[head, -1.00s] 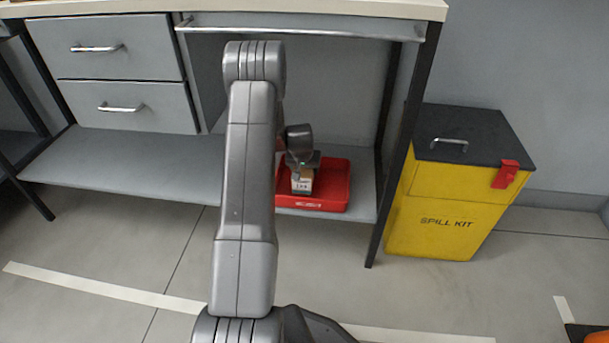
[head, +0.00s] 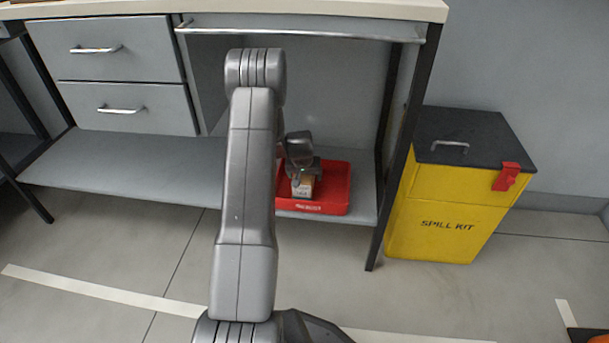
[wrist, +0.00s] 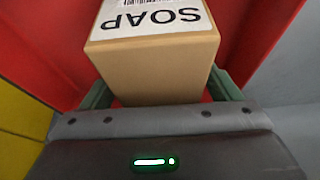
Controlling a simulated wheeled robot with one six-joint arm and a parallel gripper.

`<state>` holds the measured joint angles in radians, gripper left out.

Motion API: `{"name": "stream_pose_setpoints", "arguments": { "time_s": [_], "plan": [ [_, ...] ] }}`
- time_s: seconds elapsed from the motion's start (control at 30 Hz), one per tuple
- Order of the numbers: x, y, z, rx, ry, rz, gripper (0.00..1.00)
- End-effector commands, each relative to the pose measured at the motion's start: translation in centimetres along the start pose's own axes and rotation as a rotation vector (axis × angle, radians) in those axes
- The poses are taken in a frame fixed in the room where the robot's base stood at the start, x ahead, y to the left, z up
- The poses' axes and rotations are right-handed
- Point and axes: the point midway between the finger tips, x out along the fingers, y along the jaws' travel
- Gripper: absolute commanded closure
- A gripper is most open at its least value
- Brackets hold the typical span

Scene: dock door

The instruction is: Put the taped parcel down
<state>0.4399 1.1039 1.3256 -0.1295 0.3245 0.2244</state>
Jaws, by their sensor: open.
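A small brown cardboard box (head: 303,187) with a white label is in the red tray (head: 338,188) on the lower shelf. In the wrist view the box (wrist: 155,62) has a label reading SOAP; I see no tape on it. My gripper (head: 302,166) is just above and behind it. In the wrist view my gripper (wrist: 160,88) is open, with one green finger on each side of the box's near end. Whether the fingers still touch it I cannot tell. The box's underside is hidden.
The bench's dark leg (head: 392,170) stands right of the tray. A yellow spill kit bin (head: 435,215) with a dark lid is beyond it. The grey lower shelf (head: 130,165) is bare on the left. A metal rail (head: 300,32) runs above the tray.

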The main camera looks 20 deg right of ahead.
Motion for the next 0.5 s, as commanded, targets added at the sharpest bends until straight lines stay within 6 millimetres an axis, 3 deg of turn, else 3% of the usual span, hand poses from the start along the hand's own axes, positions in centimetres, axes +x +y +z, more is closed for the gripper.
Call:
{"name": "stream_pose_setpoints", "arguments": {
  "time_s": [0.3,0.5],
  "plan": [
    [-6.8,0.0,-0.2,0.0,0.002,-0.001,0.17],
    [-10.4,0.0,-0.2,-0.001,0.001,0.0,0.17]
  ]
}}
